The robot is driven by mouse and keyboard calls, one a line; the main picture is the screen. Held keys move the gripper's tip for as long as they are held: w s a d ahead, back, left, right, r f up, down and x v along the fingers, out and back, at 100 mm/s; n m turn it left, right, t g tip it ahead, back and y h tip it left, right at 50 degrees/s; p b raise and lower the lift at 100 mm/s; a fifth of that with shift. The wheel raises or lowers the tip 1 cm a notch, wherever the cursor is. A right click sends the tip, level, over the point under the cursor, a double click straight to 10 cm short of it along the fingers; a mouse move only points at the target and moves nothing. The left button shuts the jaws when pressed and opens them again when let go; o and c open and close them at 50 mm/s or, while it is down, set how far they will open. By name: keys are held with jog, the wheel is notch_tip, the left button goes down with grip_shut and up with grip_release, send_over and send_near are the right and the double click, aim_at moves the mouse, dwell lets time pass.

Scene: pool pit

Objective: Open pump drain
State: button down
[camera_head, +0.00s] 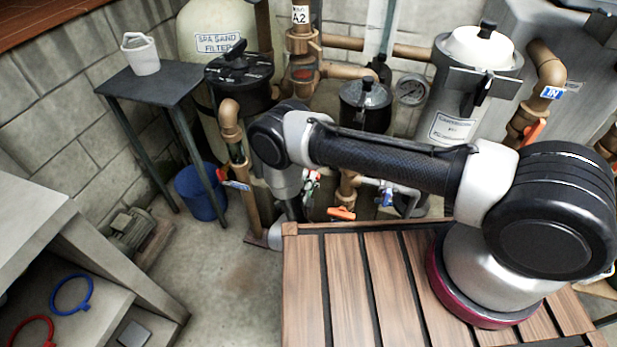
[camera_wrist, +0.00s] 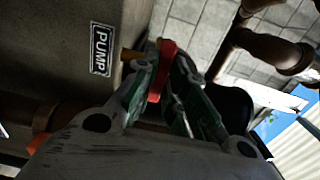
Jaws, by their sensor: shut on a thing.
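In the wrist view, a red valve handle (camera_wrist: 164,68) stands between the two fingers of my gripper (camera_wrist: 170,62). The fingers are shut on it. In the head view, my gripper is low among the pipes behind the deck, mostly hidden by my arm, and I cannot make out this handle there. An orange-red handle (camera_head: 341,213) shows in the head view beyond the deck edge.
A slatted wooden deck (camera_head: 340,290) lies in front of the pipes. A brown pipe (camera_head: 235,140), filter housings and a pressure gauge (camera_head: 410,89) crowd the back. A blue bucket (camera_head: 200,192) stands under a dark table (camera_head: 165,82). The floor at left is partly clear.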

jog(key=n, duration=1.8)
jog(key=shift+n, duration=0.3)
jog(key=c, duration=1.4)
grip_release()
jog(key=shift+o, duration=0.2)
